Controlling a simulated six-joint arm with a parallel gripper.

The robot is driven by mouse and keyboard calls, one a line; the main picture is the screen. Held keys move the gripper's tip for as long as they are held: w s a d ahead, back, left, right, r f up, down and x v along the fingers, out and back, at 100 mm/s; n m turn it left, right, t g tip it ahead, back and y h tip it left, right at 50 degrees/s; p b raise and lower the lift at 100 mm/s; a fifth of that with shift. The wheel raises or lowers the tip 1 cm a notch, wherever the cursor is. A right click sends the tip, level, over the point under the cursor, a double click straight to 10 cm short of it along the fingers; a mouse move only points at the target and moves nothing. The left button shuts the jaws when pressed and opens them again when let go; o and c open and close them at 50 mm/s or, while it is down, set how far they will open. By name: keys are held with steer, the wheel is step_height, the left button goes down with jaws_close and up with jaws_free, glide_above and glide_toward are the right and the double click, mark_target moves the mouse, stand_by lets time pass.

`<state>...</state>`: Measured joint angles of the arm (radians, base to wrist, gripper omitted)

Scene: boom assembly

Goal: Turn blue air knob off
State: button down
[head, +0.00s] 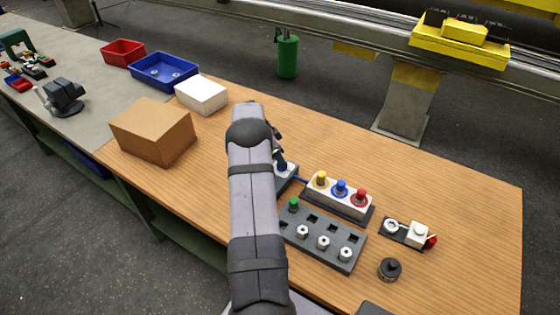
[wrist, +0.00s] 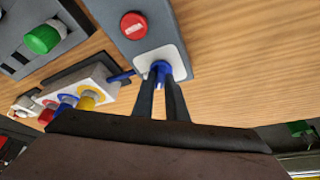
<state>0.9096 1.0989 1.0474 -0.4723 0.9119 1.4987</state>
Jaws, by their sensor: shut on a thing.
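The blue air knob (wrist: 162,68) sits on a white plate on a grey box (wrist: 150,42) with a red button (wrist: 133,25). The knob also shows in the head view (head: 282,166), just right of my arm. My gripper (wrist: 160,82) is shut on this knob, one dark finger on each side. The fingers hide part of the knob, so its exact turn angle is hard to tell. A short blue hose (head: 299,180) runs from the box to a white block (head: 335,198) with yellow, blue and red fittings. My arm hides much of the box in the head view.
A grey panel (head: 320,250) with a green knob (head: 293,204) and several metal fittings lies in front of the block. A black round knob (head: 389,269) and a small device (head: 410,233) stand at right. A cardboard box (head: 153,130) stands at left.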

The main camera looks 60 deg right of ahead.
steer(key=n+t+b, duration=0.1)
steer(key=n+b, duration=0.1)
steer(key=shift+s+f+n+b, duration=0.1)
steer(key=shift+f+n+b, duration=0.05)
steer(key=shift+n+b, duration=0.25)
steer(key=shift+s+n+t+h+b, duration=0.1)
steer(key=shift+n+t+h+b, duration=0.4)
steer(key=shift+n, duration=1.3)
steer(key=shift+a+r+y, duration=0.1)
steer(key=shift+r+y, duration=0.1)
steer(key=shift+y, duration=0.1)
steer(key=c, duration=1.8)
jaws_free()
steer(key=shift+o, duration=0.2)
steer(key=b+v, duration=0.2)
steer(key=v, duration=0.5)
steer(key=shift+s+r+b, duration=0.15)
steer(key=shift+b, duration=0.25)
steer(key=shift+a, duration=0.15)
